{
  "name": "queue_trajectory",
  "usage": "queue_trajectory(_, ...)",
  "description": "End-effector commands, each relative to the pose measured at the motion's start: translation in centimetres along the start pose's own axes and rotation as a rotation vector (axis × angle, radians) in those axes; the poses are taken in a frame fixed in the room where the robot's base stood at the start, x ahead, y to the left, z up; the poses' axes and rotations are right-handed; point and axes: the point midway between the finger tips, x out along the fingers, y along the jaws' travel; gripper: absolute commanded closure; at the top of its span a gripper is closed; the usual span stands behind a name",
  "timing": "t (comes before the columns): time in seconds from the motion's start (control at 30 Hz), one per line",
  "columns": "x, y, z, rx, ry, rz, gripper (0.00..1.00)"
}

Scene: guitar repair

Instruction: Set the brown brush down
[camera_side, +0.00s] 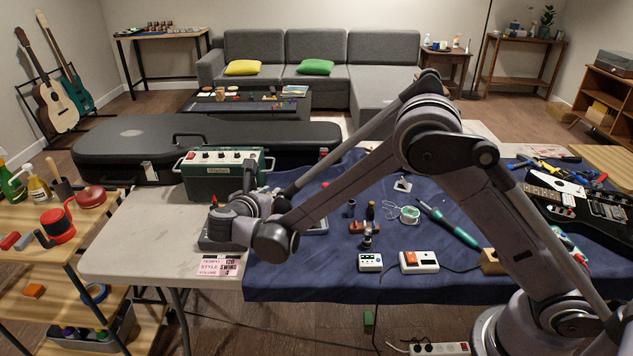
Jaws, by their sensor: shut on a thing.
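My gripper (222,226) is at the left part of the workbench, in front of the green amplifier (222,181). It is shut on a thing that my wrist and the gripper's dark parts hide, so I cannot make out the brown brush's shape. A dark flat object (209,244) shows low beside the gripper, close to the bench top. I cannot tell whether the held thing touches the bench or that object.
A printed card (219,267) lies at the bench's front edge. The pale bench top (140,238) is bare to the left. The blue cloth (300,275) on the right carries a solder spool (409,214), small boxes and tools. A black guitar case (125,145) lies behind.

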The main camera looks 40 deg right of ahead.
Motion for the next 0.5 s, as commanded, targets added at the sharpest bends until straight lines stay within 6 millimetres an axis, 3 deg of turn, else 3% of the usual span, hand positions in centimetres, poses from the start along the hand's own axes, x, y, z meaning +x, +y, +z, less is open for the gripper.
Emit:
queue_trajectory(0.2,-0.7,1.7,-1.6,-0.001,0.000,-0.001,1.00)
queue_trajectory(0.5,0.3,1.8,-4.2,0.000,0.000,-0.001,1.00)
